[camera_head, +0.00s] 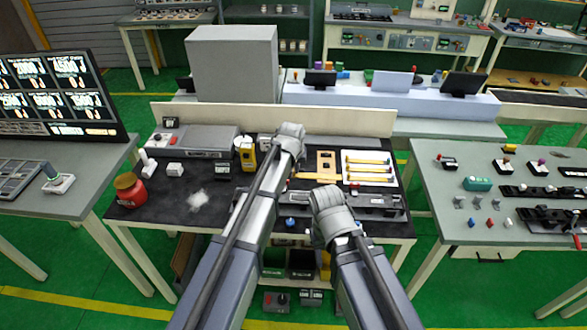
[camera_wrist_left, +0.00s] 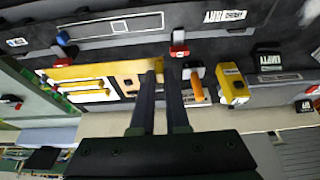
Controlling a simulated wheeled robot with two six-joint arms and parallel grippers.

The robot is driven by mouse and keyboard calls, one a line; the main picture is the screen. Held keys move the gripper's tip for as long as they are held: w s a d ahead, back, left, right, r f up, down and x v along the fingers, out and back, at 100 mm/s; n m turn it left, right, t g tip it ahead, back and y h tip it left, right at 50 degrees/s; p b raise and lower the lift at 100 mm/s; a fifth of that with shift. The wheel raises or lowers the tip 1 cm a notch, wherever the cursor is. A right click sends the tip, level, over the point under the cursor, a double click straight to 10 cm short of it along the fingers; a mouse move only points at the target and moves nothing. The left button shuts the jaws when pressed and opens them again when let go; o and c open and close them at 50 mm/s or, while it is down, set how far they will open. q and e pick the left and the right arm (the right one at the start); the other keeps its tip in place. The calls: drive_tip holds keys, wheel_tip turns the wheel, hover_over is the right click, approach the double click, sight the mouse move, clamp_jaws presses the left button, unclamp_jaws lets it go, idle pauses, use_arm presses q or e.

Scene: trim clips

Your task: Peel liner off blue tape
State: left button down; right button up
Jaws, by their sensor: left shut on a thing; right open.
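My left gripper (camera_head: 291,135) is over the middle of the dark bench. In the left wrist view its fingers (camera_wrist_left: 161,76) are nearly together, at the end of a flat yellow strip (camera_wrist_left: 95,72), which seems to be pinched between the tips. The strip (camera_head: 317,177) also shows in the head view, right of my left arm. A small blue piece (camera_head: 291,222) is near the bench's front edge, between my arms; whether it is the tape is too small to tell. My right gripper (camera_head: 328,205) is open at the front of the bench; its fingertips are hard to make out.
A white board with yellow-handled tools (camera_head: 368,167) lies at the right of the bench. A yellow box (camera_head: 247,155) stands left of my left arm. A red jar (camera_head: 129,189) is at the left edge. A low cream wall (camera_head: 205,114) runs behind. The front left of the bench is mostly clear.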

use_arm(q)
drive_tip(key=shift+r+p, duration=2.25)
drive_tip(key=shift+r, duration=0.15)
